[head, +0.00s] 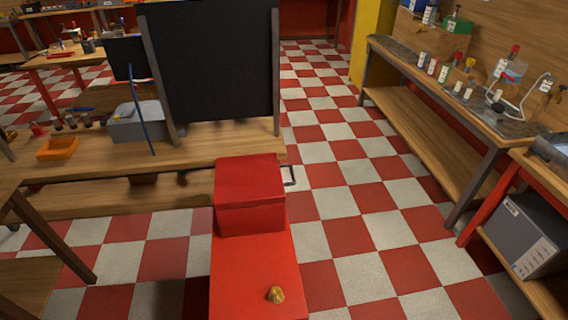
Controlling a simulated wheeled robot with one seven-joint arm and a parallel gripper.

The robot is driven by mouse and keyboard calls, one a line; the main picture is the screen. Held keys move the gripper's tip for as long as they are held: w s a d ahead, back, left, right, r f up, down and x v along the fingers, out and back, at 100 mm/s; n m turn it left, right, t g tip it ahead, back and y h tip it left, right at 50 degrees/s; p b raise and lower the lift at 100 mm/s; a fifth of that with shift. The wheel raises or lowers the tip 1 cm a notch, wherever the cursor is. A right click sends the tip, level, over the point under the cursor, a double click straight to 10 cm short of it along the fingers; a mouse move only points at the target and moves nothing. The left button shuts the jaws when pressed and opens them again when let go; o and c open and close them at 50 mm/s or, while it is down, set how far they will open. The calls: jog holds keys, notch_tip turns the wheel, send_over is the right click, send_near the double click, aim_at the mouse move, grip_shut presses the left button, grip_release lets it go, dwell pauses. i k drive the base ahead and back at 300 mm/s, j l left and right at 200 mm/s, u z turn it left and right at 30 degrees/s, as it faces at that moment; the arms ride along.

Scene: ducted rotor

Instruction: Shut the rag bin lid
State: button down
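A red box-shaped body, which looks like the rag bin (251,219), stands on the floor at the bottom centre of the head view. Its upper part has a darker red, sloping top face (249,178). A black bracket-like handle (290,176) sticks out at its right side. A broad, bright red panel (248,265) extends from it towards me and bears a brass knob (275,294). I cannot tell for sure which panel is the lid, or how far it stands open. The bin's inside is hidden. My gripper is not in view.
A wooden workbench (190,148) with a black board (220,65), a grey tub (137,122) and an orange tray (58,148) stands behind and left. Another bench (440,90) runs along the right wall. The checkered floor (365,225) right of the bin is clear.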

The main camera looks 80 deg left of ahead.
aim_at(256, 179)
jog(key=i+j+u, duration=0.1)
jog(key=i+u, duration=0.55)
jog(key=u, duration=0.15)
jog(key=i+u, duration=0.4)
jog(key=i+l+u, duration=0.25)
jog(key=u, duration=0.15)
jog(key=i+l+u, duration=0.3)
jog(key=u, duration=0.15)
jog(key=i+j+u, duration=0.15)
jog(key=u, duration=0.3)
jog(key=i+u, duration=0.15)
jog(key=u, duration=0.35)
jog(key=i+u, duration=0.2)
jog(key=u, duration=0.25)
jog(key=i+u, duration=0.2)
jog(key=u, duration=0.25)
jog(key=i+l+u, duration=0.1)
jog(key=u, duration=0.4)
jog(key=i+u, duration=0.3)
jog(key=i+l+u, duration=0.15)
jog(key=i+u, duration=0.2)
jog(key=k, duration=0.05)
